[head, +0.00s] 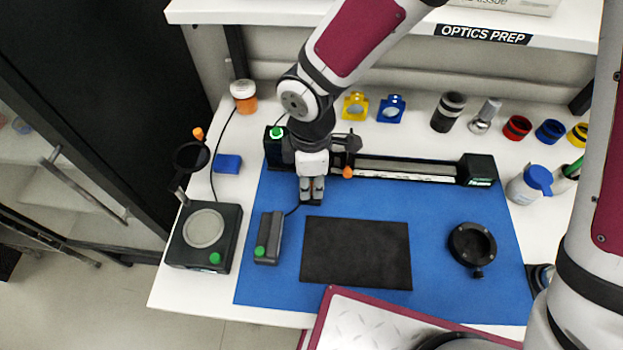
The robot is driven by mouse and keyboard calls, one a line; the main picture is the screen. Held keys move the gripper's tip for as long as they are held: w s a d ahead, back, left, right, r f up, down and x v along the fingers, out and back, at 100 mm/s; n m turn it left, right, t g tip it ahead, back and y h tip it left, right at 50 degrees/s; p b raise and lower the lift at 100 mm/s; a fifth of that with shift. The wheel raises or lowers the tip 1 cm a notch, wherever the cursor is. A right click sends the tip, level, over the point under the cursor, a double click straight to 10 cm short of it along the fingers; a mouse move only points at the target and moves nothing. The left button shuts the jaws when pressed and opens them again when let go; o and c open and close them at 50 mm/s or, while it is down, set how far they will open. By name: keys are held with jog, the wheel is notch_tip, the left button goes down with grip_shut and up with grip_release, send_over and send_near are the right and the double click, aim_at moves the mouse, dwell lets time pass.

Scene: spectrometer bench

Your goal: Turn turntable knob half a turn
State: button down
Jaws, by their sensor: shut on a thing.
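My gripper (312,198) reaches down from the arm at the back of the blue mat, just in front of the black rail. A small dark block (313,203) shows at the fingertips, low over the mat. How far the knob is turned cannot be seen. Beside the gripper, on its right, is a dark part with an orange tip (347,172).
The rail (400,170) runs along the mat (440,212). In front lie a dark grey box with a green button (268,238), a black plate (356,252) and a black ring mount (472,245). Bottles and coloured optics stand at the back.

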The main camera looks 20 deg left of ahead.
aim_at(311, 186)
jog(key=shift+n, duration=0.6)
jog(key=c, duration=1.4)
grip_release()
notch_tip(311, 186, up, 12)
